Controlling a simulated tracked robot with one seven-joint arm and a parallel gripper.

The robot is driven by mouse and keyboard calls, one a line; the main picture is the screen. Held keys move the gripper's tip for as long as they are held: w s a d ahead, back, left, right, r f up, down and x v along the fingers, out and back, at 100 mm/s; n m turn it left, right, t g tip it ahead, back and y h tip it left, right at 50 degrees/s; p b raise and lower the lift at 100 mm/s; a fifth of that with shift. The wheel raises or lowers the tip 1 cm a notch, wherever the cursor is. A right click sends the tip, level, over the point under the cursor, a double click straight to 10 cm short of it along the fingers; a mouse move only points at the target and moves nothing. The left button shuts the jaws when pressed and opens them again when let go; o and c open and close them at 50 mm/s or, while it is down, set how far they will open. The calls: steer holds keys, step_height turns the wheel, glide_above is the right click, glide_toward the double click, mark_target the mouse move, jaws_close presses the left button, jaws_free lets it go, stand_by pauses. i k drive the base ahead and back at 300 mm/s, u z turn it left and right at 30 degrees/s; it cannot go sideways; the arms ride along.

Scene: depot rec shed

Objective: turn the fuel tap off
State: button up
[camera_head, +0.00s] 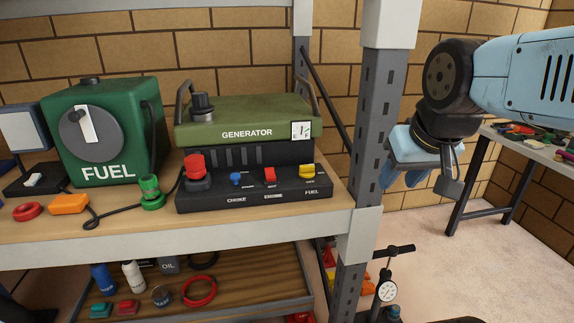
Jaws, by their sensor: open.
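A green box marked FUEL (125,150) stands on the shelf at the left. Its front has a round grey dial with a white lever (86,124), which points nearly straight up, leaning slightly left. The olive generator (240,117) stands right of it, with a black control panel (250,202) in front. A yellow knob (307,171) sits at the panel's right end, with a FUEL label below it; its exact setting is too small to read. My gripper (405,180) is open, with nothing seen between its fingers. It hangs right of the shelf post, apart from both.
The grey shelf post (368,120) stands between my gripper and the generator. The panel also bears a red button (195,167), a blue knob (236,179) and a red switch (270,175). A green plug (150,190) and cable lie left. Open floor (450,260) lies below my gripper.

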mark_target(307, 171)
steer(key=u, duration=0.4)
steer(key=k, duration=0.95)
steer(key=z, duration=0.7)
steer(key=i, duration=1.5)
steer(key=u, duration=0.05)
